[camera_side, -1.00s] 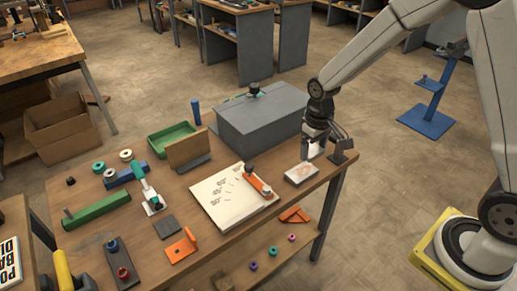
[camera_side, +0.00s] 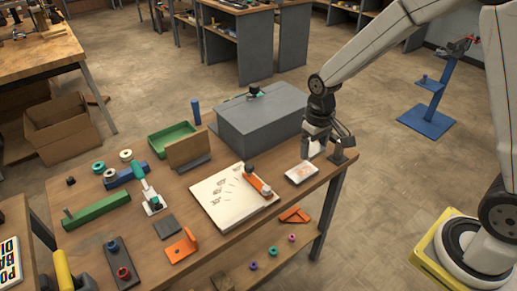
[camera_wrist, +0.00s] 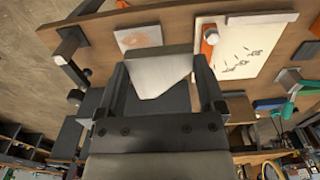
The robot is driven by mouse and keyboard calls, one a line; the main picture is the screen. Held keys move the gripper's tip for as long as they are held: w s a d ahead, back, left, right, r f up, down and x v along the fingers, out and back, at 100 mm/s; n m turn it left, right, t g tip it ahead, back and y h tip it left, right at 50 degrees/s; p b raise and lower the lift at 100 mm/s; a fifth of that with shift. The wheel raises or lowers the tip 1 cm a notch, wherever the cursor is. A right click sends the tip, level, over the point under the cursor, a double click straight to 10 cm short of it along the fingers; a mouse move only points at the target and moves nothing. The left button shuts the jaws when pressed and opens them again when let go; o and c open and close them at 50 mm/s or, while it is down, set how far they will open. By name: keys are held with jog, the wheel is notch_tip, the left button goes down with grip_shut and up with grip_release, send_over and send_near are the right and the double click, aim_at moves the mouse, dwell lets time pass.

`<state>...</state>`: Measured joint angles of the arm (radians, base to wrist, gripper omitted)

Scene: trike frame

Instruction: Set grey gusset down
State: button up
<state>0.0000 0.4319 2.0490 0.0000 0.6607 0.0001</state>
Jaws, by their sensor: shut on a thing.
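The grey gusset (camera_wrist: 158,76) is a pale flat plate with slanted lower edges, held across my gripper (camera_wrist: 160,88) in the wrist view. Both fingers close on its sides. In the side view my gripper (camera_side: 318,146) hangs at the right end of the wooden bench (camera_side: 240,240). There the gusset is small and mostly hidden by the fingers. It appears just above and behind a small white pad (camera_side: 301,173) with a faint orange mark. The pad (camera_wrist: 138,38) also shows beyond the gusset in the wrist view. I cannot tell whether gusset and bench touch.
A large grey box (camera_side: 260,125) stands left of my gripper. A white instruction sheet (camera_side: 225,208) with an orange part (camera_side: 258,185) lies left of the pad. A dark clamp-like fitting (camera_side: 343,152) sits at the right bench edge. Several parts crowd the left side.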

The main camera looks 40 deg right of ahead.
jog(key=d+f, duration=0.1)
jog(key=w+d+f, duration=0.1)
jog(key=f, duration=0.1)
jog(key=w+f, duration=0.1)
jog(key=shift+d+f, duration=0.4)
dwell(0.4)
jog(key=w+f, duration=0.2)
jog(key=w, duration=0.2)
jog(key=w+f, duration=0.3)
jog(key=w, duration=0.1)
jog(key=w+f, duration=0.3)
jog(key=w, duration=0.1)
jog(key=shift+w+d, duration=0.15)
jog(key=shift+d, duration=0.15)
jog(key=shift+w+f, duration=0.3)
